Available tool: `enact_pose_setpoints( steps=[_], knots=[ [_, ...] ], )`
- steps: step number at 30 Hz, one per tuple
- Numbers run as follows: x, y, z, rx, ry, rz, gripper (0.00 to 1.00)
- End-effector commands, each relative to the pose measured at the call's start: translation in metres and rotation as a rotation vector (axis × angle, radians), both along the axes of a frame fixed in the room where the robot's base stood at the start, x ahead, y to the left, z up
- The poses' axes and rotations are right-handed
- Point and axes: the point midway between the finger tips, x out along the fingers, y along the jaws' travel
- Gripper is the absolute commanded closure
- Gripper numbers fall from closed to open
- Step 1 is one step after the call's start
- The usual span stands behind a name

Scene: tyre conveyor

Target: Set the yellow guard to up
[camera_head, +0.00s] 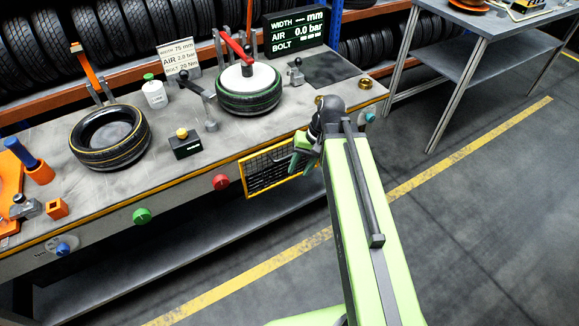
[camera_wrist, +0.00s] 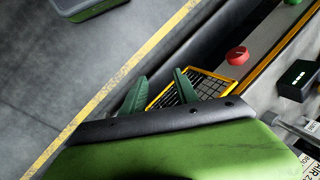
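The yellow guard (camera_head: 246,179) is a yellow frame with dark mesh on the front side of the long bench, below its top edge and right of the red knob. It also shows in the wrist view (camera_wrist: 212,91), beyond my fingertips. My gripper (camera_head: 301,152) is at the right end of the guard, and my arm covers what lies behind it. In the wrist view my gripper (camera_wrist: 161,74) has its two green fingers apart, with nothing clearly held. Part of the guard shows in the gap between them; I cannot tell whether they touch it.
The bench front carries a red knob (camera_head: 221,182), a green knob (camera_head: 142,215) and blue knobs. On the bench top are a tyre (camera_head: 110,137), a clamped tyre (camera_head: 249,103) and a black box with a yellow button (camera_head: 185,146). Floor in front is open.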

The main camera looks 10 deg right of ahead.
Motion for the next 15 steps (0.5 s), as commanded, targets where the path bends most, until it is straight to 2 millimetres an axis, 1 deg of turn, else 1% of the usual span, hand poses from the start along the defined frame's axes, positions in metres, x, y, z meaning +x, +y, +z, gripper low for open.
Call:
enact_pose_setpoints(
  steps=[1,3,4,6,8,9,12,15],
  knots=[
    [0.011,-0.009,-0.051,0.103,-0.004,-0.059,0.64],
    [0.023,-0.019,-0.070,0.266,-0.018,-0.132,0.64],
    [0.028,-0.024,-0.076,0.335,-0.029,-0.161,0.64],
    [0.039,-0.041,-0.087,0.496,-0.060,-0.225,0.64],
    [0.047,-0.059,-0.091,0.627,-0.094,-0.273,0.64],
    [0.051,-0.073,-0.092,0.707,-0.119,-0.299,0.64],
    [0.056,-0.106,-0.087,0.875,-0.184,-0.349,0.64],
    [0.056,-0.132,-0.079,0.991,-0.236,-0.374,0.64]
  ],
)
